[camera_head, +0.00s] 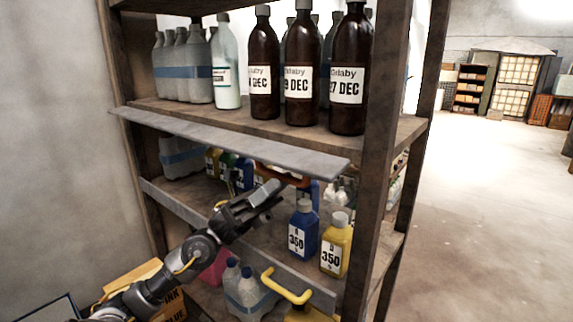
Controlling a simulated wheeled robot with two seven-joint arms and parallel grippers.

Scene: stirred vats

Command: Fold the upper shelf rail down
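The upper shelf rail (230,137) is a long grey metal plate along the front edge of the upper shelf. It sticks outward, tilted, with its broad face showing. My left gripper (274,196) is below the rail's right half, close to that handle and in front of the lower shelf. I cannot tell whether it touches the handle, or how wide its fingers stand. My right gripper is not in view.
Brown bottles (300,75) and pale bottles (226,70) stand on the upper shelf. A blue bottle (304,232) and a yellow bottle (336,245) stand on the lower one. A wooden post (379,150) stands right; open floor lies beyond.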

